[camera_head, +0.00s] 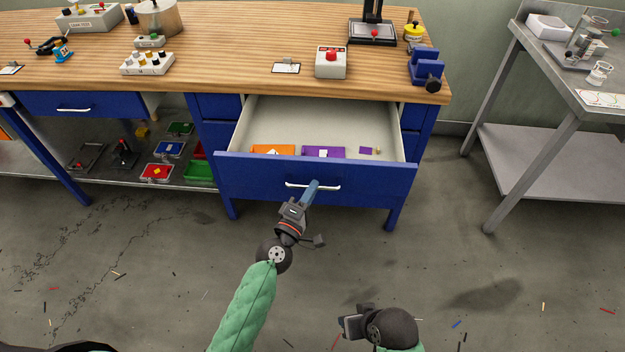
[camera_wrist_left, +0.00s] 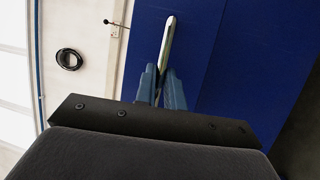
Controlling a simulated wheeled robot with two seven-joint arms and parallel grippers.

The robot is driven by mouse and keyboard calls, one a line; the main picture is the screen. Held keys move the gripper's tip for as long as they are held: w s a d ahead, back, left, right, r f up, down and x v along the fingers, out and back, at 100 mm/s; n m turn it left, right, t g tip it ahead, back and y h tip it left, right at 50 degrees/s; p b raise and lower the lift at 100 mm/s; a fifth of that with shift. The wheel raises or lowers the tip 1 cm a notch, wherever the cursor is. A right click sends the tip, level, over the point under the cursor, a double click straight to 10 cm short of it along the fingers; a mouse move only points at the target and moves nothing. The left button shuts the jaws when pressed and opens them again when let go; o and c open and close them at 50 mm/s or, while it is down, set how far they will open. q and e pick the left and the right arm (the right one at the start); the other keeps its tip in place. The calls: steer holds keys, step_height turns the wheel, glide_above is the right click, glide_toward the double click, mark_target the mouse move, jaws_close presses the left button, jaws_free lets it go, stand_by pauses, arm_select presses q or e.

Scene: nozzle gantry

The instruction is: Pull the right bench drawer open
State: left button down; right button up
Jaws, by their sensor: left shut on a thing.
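The right bench drawer (camera_head: 370,181) has a blue front and stands well out from the bench, open, with its pale inside showing. Its white bar handle (camera_head: 325,187) runs across the front. My left gripper (camera_head: 311,188) is shut on this handle near its middle. In the left wrist view the blue fingers (camera_wrist_left: 161,85) close around the pale handle (camera_wrist_left: 168,45) against the blue drawer front. My right gripper (camera_head: 352,322) is low in the head view, away from the drawer; its fingers are too unclear to judge.
Orange and purple items (camera_head: 323,152) lie inside the drawer. The wooden bench top (camera_head: 225,60) carries a red-button box (camera_head: 331,62) and a blue vise (camera_head: 425,67). The left drawer (camera_head: 80,104) is closed. A grey side table (camera_head: 560,160) stands at right. Floor before the drawer is open, with small scraps.

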arm_select(q)
steer(key=shift+s, duration=0.4)
arm_select(e)
steer(key=shift+s+f, duration=0.25)
steer(key=shift+s, duration=0.2)
arm_select(q)
steer(key=c, duration=1.5)
jaws_free()
arm_select(e)
steer(key=shift+w+d+r, duration=0.1)
steer(key=shift+w+r, duration=0.05)
steer(key=shift+w, duration=0.25)
steer(key=shift+w, duration=0.1)
